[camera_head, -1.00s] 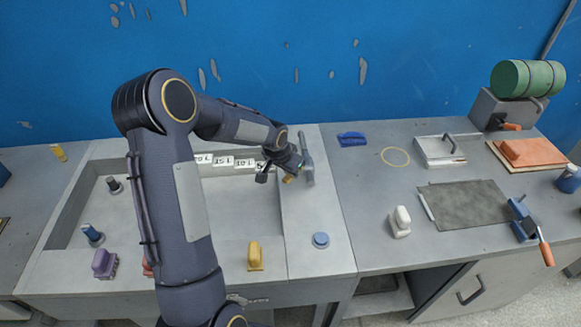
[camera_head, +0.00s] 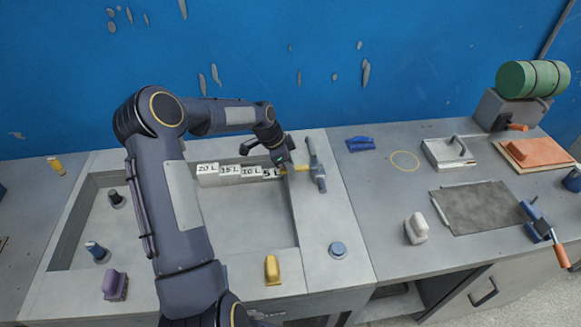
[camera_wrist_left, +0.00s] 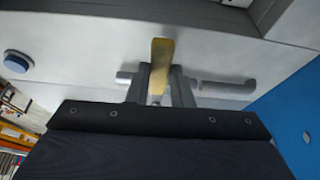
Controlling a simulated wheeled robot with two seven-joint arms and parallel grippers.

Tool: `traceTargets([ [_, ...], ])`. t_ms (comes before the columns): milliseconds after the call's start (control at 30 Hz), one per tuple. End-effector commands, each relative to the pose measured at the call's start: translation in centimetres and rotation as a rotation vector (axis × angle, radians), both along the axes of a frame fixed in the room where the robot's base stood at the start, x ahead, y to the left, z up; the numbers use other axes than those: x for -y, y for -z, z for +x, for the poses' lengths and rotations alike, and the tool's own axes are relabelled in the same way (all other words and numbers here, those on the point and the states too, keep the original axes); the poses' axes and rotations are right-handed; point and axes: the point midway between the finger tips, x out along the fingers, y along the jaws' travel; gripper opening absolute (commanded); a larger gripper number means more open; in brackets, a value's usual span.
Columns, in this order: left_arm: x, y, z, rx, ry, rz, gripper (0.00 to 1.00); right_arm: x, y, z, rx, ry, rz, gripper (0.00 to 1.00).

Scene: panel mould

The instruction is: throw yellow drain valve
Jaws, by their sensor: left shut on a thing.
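The yellow valve lever (camera_head: 300,168) sticks out to the left of a grey pipe fitting (camera_head: 316,166) on the sink's right rim. In the left wrist view the yellow lever (camera_wrist_left: 161,62) runs between the two fingers, with the grey pipe (camera_wrist_left: 225,89) crossing behind. My left gripper (camera_head: 290,168) is shut on the lever; it also shows in the left wrist view (camera_wrist_left: 162,83). Its fingers hide part of the lever and fitting. My right gripper is not in view.
The sink basin (camera_head: 245,215) lies below my left arm, with white litre labels (camera_head: 232,171) along its back. A blue button (camera_head: 337,249) and a yellow handle (camera_head: 272,270) stand on the front rim. The right bench holds a white block (camera_head: 416,229) and a dark mat (camera_head: 474,209).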

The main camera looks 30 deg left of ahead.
Motion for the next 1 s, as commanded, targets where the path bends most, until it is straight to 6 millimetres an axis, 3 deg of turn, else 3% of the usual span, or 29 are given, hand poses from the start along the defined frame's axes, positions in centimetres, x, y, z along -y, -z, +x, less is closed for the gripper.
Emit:
traceTargets([
  [633, -0.46, -0.08, 0.47, 0.005, 0.056, 0.005, 0.00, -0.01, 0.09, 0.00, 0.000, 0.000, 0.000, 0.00],
  [667, -0.46, -0.10, 0.48, 0.005, 0.056, 0.005, 0.21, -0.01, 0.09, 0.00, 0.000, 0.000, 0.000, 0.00],
  [800, -0.43, -0.07, 0.46, 0.003, 0.054, 0.004, 0.39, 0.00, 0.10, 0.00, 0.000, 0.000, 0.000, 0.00],
  [1000, -0.36, -0.03, 0.43, 0.002, 0.054, 0.003, 0.42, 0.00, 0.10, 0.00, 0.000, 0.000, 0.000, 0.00],
])
